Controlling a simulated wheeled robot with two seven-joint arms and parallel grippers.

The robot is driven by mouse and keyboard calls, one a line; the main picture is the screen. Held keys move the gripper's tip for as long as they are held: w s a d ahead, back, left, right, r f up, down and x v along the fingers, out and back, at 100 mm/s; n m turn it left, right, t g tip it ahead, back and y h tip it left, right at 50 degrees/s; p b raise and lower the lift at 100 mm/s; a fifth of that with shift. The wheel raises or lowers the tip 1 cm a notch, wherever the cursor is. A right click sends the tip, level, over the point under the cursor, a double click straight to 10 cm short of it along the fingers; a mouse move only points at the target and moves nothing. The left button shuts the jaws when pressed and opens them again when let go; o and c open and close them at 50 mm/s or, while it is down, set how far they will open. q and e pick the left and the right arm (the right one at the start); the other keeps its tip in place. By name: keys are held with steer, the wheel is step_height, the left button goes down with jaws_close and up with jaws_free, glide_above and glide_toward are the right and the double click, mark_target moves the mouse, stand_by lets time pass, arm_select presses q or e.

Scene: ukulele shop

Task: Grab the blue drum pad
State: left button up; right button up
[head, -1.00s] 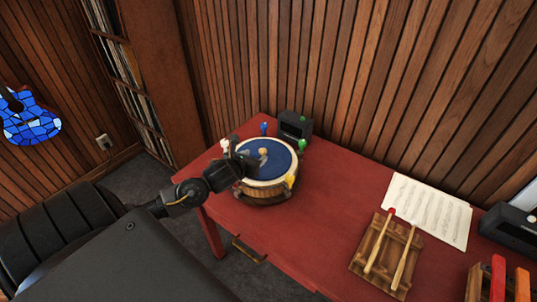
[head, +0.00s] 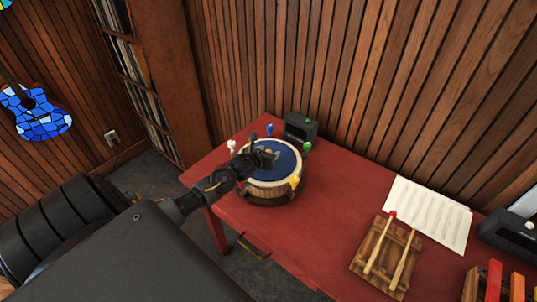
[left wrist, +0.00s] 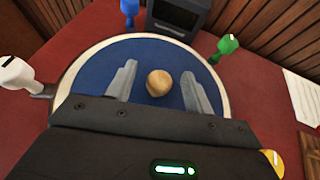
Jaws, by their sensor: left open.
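The blue drum pad (head: 288,158) is the round blue top of a drum with a pale rim, on the red table. It also fills the middle of the left wrist view (left wrist: 90,75). A round wooden knob (left wrist: 159,83) stands at its centre. My left gripper (head: 266,154) is over the pad. In the left wrist view its two grey fingers (left wrist: 156,88) are apart, one on each side of the knob. I cannot tell whether they touch it. My right gripper is not in view.
White (head: 231,146), blue (head: 269,129), green (head: 307,148) and yellow (head: 295,183) pegs ring the drum. A dark box (head: 300,128) stands behind it. Sheet music (head: 428,213) and a wooden rack with mallets (head: 383,258) lie right. The red table between is clear.

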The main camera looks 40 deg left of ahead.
arm_select(q)
steer(key=shift+w+f, duration=0.2)
steer(key=shift+w, duration=0.15)
jaws_close()
steer(key=shift+a, duration=0.1)
steer(key=shift+r, duration=0.1)
